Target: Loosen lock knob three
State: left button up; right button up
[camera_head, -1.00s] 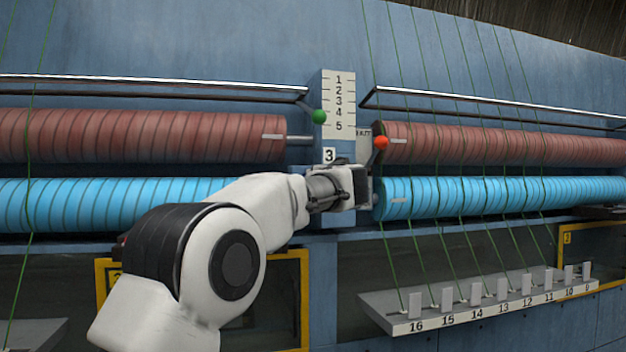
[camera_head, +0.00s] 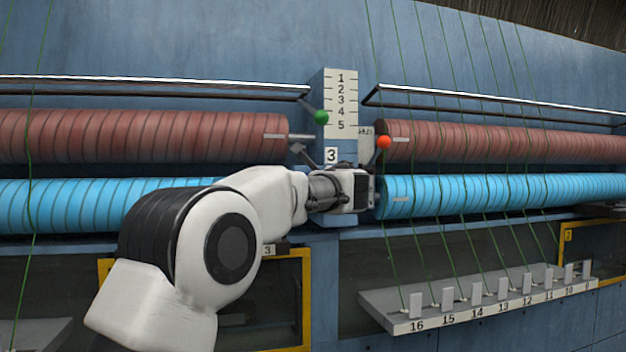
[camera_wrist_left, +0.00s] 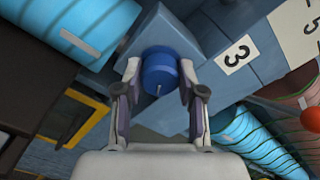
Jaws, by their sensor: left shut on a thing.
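The lock knob (camera_wrist_left: 159,70) is a round blue knob with a thin pale mark on its face. In the left wrist view it sits on the blue post below the white "3" label (camera_wrist_left: 237,54). My left gripper (camera_wrist_left: 160,76) is shut on it, one finger at each side. In the head view my left gripper (camera_head: 352,190) is at the post under the "3" label (camera_head: 331,155), and its body hides the knob. My right gripper is not in view.
A numbered scale (camera_head: 341,100) stands above, with a green ball (camera_head: 321,117) at its left and an orange ball (camera_head: 384,142) at its right. Brown rollers (camera_head: 150,135) and blue rollers (camera_head: 480,192) flank the post. A numbered ledge (camera_head: 480,303) juts out lower right.

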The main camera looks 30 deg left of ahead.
pick_arm(q)
jog(key=shift+r, duration=0.35)
jog(key=o, duration=1.1)
jog(key=shift+f, duration=0.1)
jog(key=shift+o, duration=0.2)
jog(key=shift+d, duration=0.2)
jog(key=shift+f, duration=0.1)
jog(key=v, duration=1.2)
